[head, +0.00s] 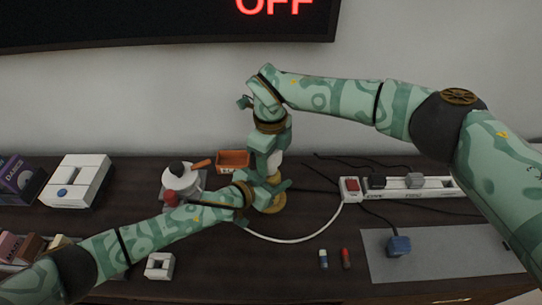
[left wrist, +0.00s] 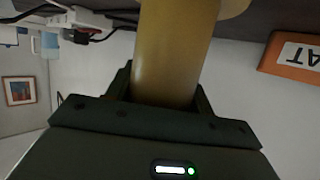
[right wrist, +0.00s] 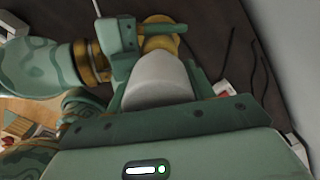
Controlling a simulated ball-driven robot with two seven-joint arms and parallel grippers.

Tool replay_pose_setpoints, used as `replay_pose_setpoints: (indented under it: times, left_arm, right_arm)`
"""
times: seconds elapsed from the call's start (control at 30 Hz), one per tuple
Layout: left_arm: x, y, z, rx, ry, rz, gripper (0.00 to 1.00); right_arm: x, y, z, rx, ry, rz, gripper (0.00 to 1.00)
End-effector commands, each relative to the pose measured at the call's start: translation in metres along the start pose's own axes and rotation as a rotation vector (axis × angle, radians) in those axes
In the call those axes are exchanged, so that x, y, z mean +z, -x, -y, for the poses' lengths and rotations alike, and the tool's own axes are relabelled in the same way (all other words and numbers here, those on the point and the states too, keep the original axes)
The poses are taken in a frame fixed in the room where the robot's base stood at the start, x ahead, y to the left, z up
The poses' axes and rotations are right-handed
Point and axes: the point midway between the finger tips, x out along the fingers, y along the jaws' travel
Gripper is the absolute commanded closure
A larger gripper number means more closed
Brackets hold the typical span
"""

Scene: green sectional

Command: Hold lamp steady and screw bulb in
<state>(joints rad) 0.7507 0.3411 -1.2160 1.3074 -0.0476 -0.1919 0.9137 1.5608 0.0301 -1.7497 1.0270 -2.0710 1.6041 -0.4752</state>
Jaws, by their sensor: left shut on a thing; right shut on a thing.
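The brass lamp (head: 279,201) stands upright on the dark table in the middle of the head view. My left gripper (head: 262,190) is shut on the lamp's stem, which fills the left wrist view (left wrist: 172,55). The white bulb (head: 275,160) is directly above the lamp. My right gripper (head: 270,150) points down from above and is shut on the bulb, which also shows in the right wrist view (right wrist: 158,80). The joint between bulb and lamp is partly hidden, so I cannot tell whether they touch.
A white cord runs from the lamp to a power strip (head: 425,188) with a red switch (head: 351,188). An orange box (head: 234,160) and a white kettle-like item (head: 181,177) stand left of the lamp. A grey mat (head: 440,255) lies front right. A sign above reads OFF.

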Motion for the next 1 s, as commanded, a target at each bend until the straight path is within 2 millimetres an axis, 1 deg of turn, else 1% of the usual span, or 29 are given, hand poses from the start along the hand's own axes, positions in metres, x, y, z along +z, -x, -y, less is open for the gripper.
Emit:
replay_pose_setpoints:
  times: [0.03,0.27,0.3,0.9,1.0]
  left_arm:
    - [-0.0116,-0.0023,-0.0043,0.012,0.001,-0.023,0.88]
    - [-0.0115,-0.0025,-0.0046,0.012,0.001,-0.024,0.88]
    - [-0.0115,-0.0025,-0.0046,0.012,0.001,-0.024,0.88]
    - [-0.0113,-0.0026,-0.0047,0.012,0.001,-0.024,0.88]
    - [-0.0113,-0.0026,-0.0047,0.012,0.001,-0.024,0.88]
  right_arm:
    - [-0.0031,-0.0108,-0.0036,0.004,0.007,-0.013,0.70]
    - [-0.0030,-0.0111,-0.0035,0.003,0.007,-0.012,0.70]
    - [-0.0030,-0.0111,-0.0035,0.003,0.007,-0.012,0.40]
    - [-0.0027,-0.0112,-0.0048,0.005,0.009,-0.013,0.40]
    - [-0.0026,-0.0087,-0.0047,0.005,0.009,-0.013,0.40]
